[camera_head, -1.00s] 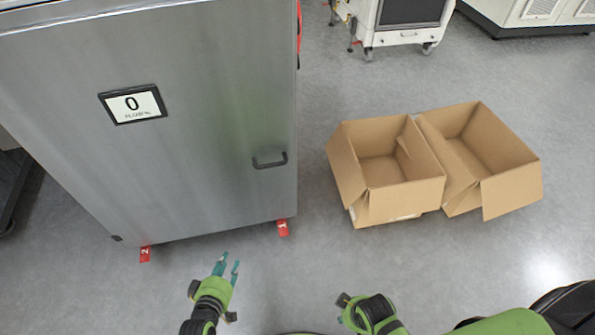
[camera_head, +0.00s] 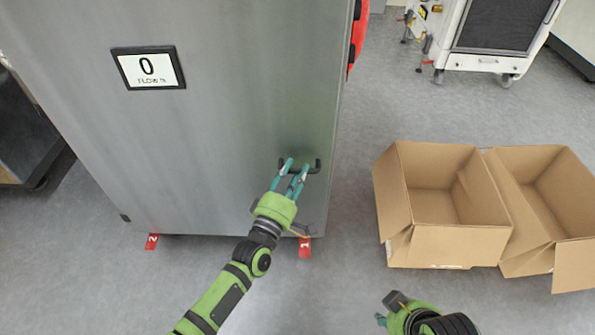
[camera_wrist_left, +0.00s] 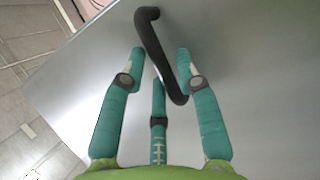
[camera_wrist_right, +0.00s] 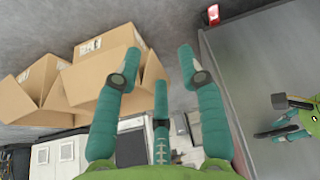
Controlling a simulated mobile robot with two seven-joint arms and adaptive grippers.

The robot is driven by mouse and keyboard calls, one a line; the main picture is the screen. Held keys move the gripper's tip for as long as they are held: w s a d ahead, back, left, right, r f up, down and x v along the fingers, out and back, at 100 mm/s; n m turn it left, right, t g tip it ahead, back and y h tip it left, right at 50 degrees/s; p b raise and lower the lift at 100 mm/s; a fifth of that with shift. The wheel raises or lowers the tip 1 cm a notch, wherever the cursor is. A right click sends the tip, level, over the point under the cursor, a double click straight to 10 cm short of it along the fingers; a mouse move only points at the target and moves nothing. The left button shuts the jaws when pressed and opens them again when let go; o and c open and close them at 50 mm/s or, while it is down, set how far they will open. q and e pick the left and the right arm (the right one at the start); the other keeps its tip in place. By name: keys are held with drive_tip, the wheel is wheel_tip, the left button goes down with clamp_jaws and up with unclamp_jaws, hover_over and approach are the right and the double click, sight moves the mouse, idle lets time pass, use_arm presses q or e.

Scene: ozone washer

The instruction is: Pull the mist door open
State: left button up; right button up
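The mist door (camera_head: 220,120) is a large grey metal panel, shut flat, with a display reading 0. Its dark bar handle (camera_head: 314,166) is near the lower right edge. My left gripper (camera_head: 296,168) is at the handle with its fingers open. In the left wrist view the handle (camera_wrist_left: 158,50) runs between the spread fingers (camera_wrist_left: 160,68); contact cannot be told. My right gripper (camera_head: 384,312) is low at the right, away from the door. In the right wrist view its fingers (camera_wrist_right: 160,62) are spread and empty.
Two open cardboard boxes (camera_head: 455,262) stand on the floor right of the door. A white wheeled machine (camera_head: 480,62) is behind them. Red tabs numbered 2 (camera_head: 152,241) and 1 (camera_head: 305,247) are at the door's foot. Grey floor (camera_head: 350,265) lies clear between door and boxes.

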use_arm(q)
drive_tip(key=shift+w+d+r, duration=0.15)
drive_tip(key=shift+w+d, duration=0.1)
drive_tip(key=shift+w, duration=0.35)
clamp_jaws()
use_arm(e)
drive_tip(key=shift+w+a+r+t, duration=0.15)
drive_tip(key=shift+w+t, duration=0.1)
drive_tip(key=shift+w, duration=0.2)
drive_tip(key=shift+w+a+r+t, duration=0.15)
drive_tip(key=shift+w+t, duration=0.1)
drive_tip(key=shift+w, duration=0.2)
use_arm(q)
drive_tip(key=shift+s, duration=0.1)
